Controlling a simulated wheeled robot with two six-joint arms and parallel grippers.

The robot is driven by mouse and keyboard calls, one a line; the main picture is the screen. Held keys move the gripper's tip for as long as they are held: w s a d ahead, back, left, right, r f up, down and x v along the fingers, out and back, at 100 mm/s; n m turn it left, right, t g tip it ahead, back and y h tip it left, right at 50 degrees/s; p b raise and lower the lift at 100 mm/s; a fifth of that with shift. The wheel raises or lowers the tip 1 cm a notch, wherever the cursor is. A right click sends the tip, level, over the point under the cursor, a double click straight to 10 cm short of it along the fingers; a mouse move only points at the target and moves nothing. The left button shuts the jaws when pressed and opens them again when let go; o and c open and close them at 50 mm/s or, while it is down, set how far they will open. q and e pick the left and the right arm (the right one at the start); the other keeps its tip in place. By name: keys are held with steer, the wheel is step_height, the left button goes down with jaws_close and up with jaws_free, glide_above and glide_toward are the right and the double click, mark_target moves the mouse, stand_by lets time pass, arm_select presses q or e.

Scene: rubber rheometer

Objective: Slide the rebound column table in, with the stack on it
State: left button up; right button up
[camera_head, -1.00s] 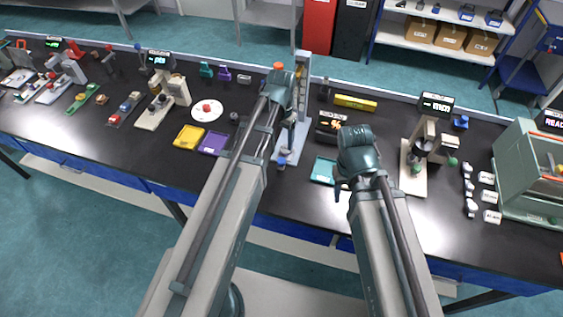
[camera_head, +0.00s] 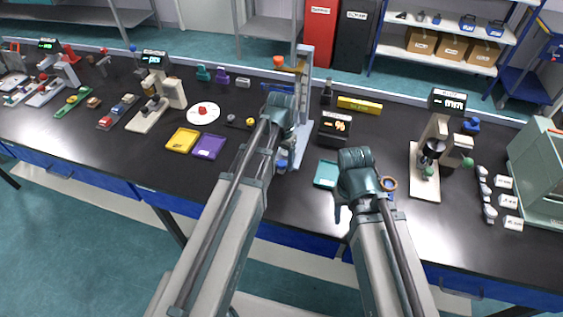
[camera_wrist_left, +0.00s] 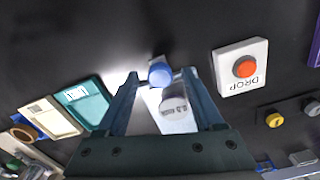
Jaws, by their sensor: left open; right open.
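The rebound column (camera_head: 303,92) stands upright near the middle of the bench, with an orange piece on top. My left gripper (camera_head: 288,137) is in front of it and hides much of its lower part. In the left wrist view, the open fingers of this gripper (camera_wrist_left: 160,85) stand either side of a white labelled cylinder (camera_wrist_left: 175,115) and a blue knob (camera_wrist_left: 160,73). Contact cannot be told. The pale base below the column shows between the fingers. I cannot make out the stack clearly. My right gripper (camera_head: 341,208) is open and empty by the teal tray.
The teal tray (camera_wrist_left: 82,102) and a white DROP box with a red button (camera_wrist_left: 242,67) flank the left gripper in its wrist view. A dark display box (camera_head: 335,127) stands right of the column. Yellow (camera_head: 183,140) and purple (camera_head: 208,146) trays lie to the left.

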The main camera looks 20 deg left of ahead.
arm_select(q)
jaws_close()
stand_by(1.4)
